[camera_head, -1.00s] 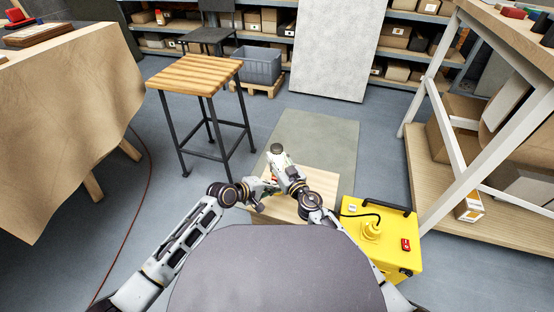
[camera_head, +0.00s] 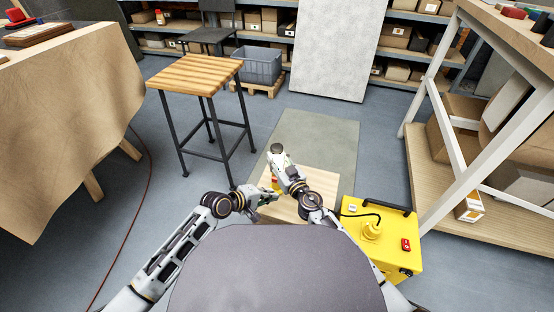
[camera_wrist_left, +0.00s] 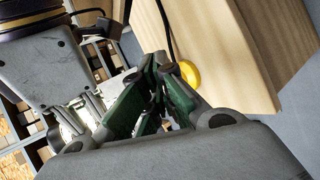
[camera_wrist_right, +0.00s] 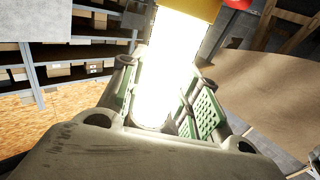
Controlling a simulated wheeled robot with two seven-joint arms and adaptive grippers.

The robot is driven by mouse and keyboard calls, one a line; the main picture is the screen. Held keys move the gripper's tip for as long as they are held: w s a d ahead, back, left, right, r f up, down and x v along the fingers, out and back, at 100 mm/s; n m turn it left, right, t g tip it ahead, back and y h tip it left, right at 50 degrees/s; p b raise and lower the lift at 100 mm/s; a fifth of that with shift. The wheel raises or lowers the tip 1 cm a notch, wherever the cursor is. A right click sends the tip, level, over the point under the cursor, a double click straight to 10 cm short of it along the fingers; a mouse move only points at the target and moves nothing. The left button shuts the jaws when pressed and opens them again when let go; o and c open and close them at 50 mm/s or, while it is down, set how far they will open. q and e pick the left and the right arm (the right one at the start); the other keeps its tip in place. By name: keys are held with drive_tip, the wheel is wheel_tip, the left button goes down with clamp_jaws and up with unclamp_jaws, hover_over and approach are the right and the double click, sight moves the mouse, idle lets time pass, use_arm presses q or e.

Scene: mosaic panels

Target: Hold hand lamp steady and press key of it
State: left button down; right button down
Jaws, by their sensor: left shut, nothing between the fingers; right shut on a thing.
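The hand lamp glows bright white in the right wrist view (camera_wrist_right: 172,70), with a yellow end and a red part at the top edge. My right gripper (camera_wrist_right: 165,115) is shut around its glowing body. In the head view only a small yellow and red bit of the lamp (camera_head: 275,184) shows beside my right gripper (camera_head: 277,174). My left gripper (camera_head: 270,197) is just below it, apart from the lamp as far as I can see. In the left wrist view the left fingers (camera_wrist_left: 160,85) are closed together and empty. The lamp's key cannot be made out.
A pale wooden block (camera_head: 317,185) stands beneath my grippers. A yellow box (camera_head: 385,245) with a black cable and red switch is to its right. A wooden-topped stool (camera_head: 195,75) stands ahead left, a draped table (camera_head: 70,110) at left, a workbench (camera_head: 480,220) at right.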

use_arm(q)
drive_tip(key=shift+s+a, duration=0.2)
drive_tip(key=shift+s, duration=0.4)
drive_tip(key=shift+s+a, duration=0.2)
drive_tip(key=shift+s, duration=0.35)
use_arm(e)
drive_tip(key=c, duration=1)
unclamp_jaws()
drive_tip(key=shift+o, duration=0.2)
drive_tip(key=shift+s, duration=0.1)
drive_tip(key=v, duration=1.2)
